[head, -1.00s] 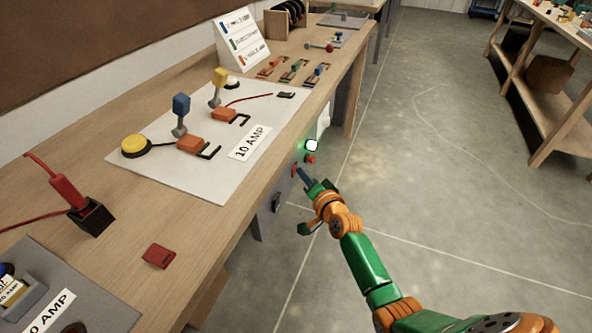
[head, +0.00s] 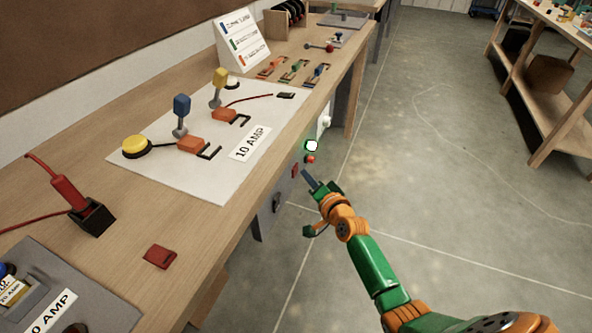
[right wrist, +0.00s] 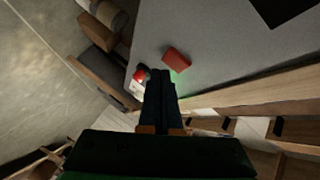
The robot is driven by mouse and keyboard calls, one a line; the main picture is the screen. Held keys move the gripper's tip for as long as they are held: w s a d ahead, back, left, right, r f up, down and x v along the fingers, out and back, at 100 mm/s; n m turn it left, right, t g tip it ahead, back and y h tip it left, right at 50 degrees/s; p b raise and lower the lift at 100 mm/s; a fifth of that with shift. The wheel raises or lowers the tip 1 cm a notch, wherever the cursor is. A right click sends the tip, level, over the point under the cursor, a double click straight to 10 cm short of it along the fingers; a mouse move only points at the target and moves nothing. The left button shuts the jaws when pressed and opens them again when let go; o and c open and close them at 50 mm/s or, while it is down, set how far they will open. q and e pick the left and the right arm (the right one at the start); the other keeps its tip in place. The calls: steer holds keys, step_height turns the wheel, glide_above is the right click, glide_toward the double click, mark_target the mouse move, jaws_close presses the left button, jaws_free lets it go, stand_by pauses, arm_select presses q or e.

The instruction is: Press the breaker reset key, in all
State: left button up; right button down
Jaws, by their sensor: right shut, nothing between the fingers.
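On the grey panel on the bench's front side is a small red rectangular key (head: 295,170). A small round red button (head: 310,159) sits to its right, below a lit lamp with a green glow (head: 312,146). I see no readable label saying which one is the breaker reset key. In the right wrist view the red key (right wrist: 176,58) and the round button (right wrist: 139,75) lie just beyond my fingertips. My right gripper (head: 306,175) is shut and empty, pointing at the panel, apart from the red key. My left gripper is out of view.
The wooden bench (head: 215,235) holds a white mat (head: 215,165) with levers, a yellow button (head: 136,146) and a "10 AMP" label. A red plug in a black block (head: 92,217) and a red tile (head: 160,257) are nearer. The floor (head: 430,150) to the right is clear.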

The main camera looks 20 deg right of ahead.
steer(key=shift+s+d, duration=1.75)
steer(key=shift+s, duration=0.05)
steer(key=s+a+f+n+g+p, duration=0.15)
steer(key=s+f+n+g, duration=0.25)
steer(key=s+f, duration=0.7)
steer(key=s+a+f+n+g+p, duration=0.1)
steer(key=s+a+f+n+g, duration=0.3)
steer(key=s+f, duration=0.7)
steer(key=s+a+f+n+g, duration=0.1)
steer(key=s+f+n+g, duration=0.2)
steer(key=s, duration=0.7)
steer(key=s+a+f+n+g+p, duration=0.1)
steer(key=s+f, duration=0.4)
steer(key=s, duration=0.5)
steer(key=shift+a+f+n+g, duration=0.3)
steer(key=shift+a+n+g, duration=0.3)
steer(key=shift+n+g, duration=0.5)
